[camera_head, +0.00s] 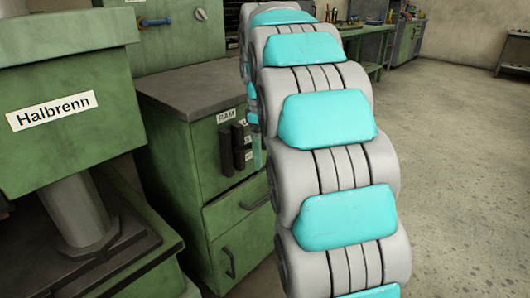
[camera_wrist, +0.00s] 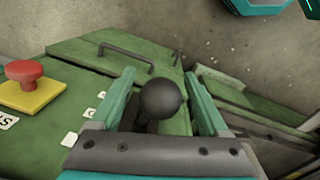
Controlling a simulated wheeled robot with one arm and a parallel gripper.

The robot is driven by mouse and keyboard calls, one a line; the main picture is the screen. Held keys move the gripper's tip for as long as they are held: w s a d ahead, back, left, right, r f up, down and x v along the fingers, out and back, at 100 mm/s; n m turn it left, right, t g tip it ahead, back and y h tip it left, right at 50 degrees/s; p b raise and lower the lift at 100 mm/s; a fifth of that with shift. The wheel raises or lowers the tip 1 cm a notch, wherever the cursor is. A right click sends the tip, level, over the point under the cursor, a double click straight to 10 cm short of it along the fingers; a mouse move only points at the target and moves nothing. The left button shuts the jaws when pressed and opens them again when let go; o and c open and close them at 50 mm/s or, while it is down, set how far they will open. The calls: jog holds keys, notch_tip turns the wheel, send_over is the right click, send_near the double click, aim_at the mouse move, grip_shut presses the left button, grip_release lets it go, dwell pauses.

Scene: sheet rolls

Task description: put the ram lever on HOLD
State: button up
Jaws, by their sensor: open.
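The ram lever shows in the wrist view as a dark round knob (camera_wrist: 160,98), seen nearly end-on. My gripper (camera_wrist: 160,76) is open, with one green finger on each side of the knob and a gap visible on both sides. In the head view the RAM label (camera_head: 226,116) sits above a dark lever plate (camera_head: 226,150) on the front of a green cabinet. My arm hides part of that area and most of my gripper there. I cannot read which position the lever is in; small white labels (camera_wrist: 90,112) beside it are unreadable.
A red button on a yellow base (camera_wrist: 30,90) is left of my gripper in the wrist view. The green cabinet (camera_head: 240,210) has drawer handles below the plate. A green press marked Halbrenn (camera_head: 70,85) stands at left. The floor at right is clear.

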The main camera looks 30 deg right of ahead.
jog(key=shift+f, duration=0.15)
grip_shut()
dwell(0.6)
dwell(0.9)
